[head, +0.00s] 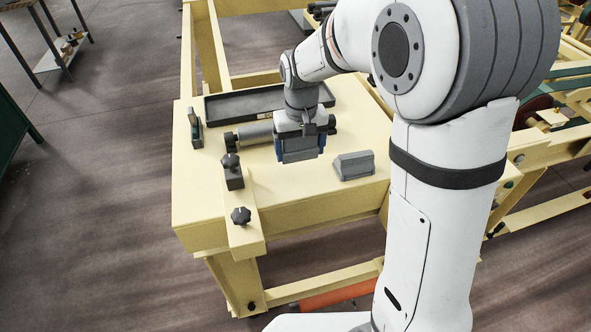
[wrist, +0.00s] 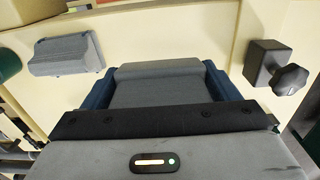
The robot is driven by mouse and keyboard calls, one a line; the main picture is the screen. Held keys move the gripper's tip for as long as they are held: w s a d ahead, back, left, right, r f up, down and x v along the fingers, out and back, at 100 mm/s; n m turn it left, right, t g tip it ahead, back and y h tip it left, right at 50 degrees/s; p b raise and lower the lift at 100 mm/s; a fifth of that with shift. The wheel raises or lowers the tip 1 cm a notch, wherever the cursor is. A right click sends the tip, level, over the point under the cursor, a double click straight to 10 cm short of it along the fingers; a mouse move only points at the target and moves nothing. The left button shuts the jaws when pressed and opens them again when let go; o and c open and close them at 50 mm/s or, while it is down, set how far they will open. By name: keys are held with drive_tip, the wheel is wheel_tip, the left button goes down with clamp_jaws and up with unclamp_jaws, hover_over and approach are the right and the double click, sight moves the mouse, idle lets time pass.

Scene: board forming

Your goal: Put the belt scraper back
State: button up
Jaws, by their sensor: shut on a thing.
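The fingers are shut on this block, which I take to be the belt scraper (wrist: 160,72).
A similar grey wedge-shaped block (head: 353,165) lies right of my gripper. A dark shallow tray (head: 225,110) is behind it. A grey cylinder (head: 254,134) lies to its left, and a small green-and-grey piece (head: 196,128) stands at the left edge. Black knobs (head: 241,216) line the front-left bar.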

sight(299, 160)
wheel_tip(299, 160, down, 4)
drive_tip(key=shift+w+a+f, duration=0.1)
drive_tip(key=shift+a+f, duration=0.05)
drive_tip(key=shift+a+f+p, duration=0.1)
drive_tip(key=shift+f+p, duration=0.4)
drive_tip(key=shift+f, duration=1.5)
drive_tip(key=shift+s, duration=0.2)
drive_tip(key=shift+f, duration=0.1)
drive_tip(key=o, duration=0.9)
